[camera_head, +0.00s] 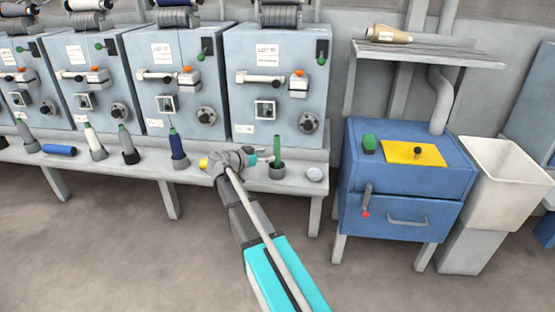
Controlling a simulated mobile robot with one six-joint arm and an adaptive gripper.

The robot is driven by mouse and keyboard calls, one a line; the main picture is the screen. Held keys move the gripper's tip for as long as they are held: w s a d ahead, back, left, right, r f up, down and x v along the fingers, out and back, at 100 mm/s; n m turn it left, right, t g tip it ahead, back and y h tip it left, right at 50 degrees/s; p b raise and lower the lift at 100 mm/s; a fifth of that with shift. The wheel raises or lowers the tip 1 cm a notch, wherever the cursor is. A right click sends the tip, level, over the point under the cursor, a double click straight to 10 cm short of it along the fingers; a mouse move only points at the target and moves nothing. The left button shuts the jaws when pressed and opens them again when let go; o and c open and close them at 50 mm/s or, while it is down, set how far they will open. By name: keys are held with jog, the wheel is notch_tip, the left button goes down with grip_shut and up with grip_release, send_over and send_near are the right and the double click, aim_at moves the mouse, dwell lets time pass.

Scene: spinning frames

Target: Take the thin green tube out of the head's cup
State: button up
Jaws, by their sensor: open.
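The thin green tube (277,147) stands upright in a grey cup (277,171) on the bench, in front of the rightmost grey-blue head (282,85). My gripper (254,154) is just left of the tube, at about its height, and points right towards it. It is open and looks empty. A narrow gap shows between the fingers and the tube. The fingers are small in this view, and my wrist hides part of the bench behind it.
A dark blue bobbin (178,148) stands left of my wrist. A pale round object (314,174) lies right of the cup. Several other bobbins stand further left. A blue cabinet (405,180) and white bin (498,175) stand right, past a floor gap.

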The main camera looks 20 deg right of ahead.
aim_at(277, 152)
dwell(0.3)
jog(key=shift+b+x, duration=0.5)
jog(key=shift+x, duration=2.1)
jog(key=shift+w, duration=0.1)
grip_shut()
jog(key=shift+r, duration=0.2)
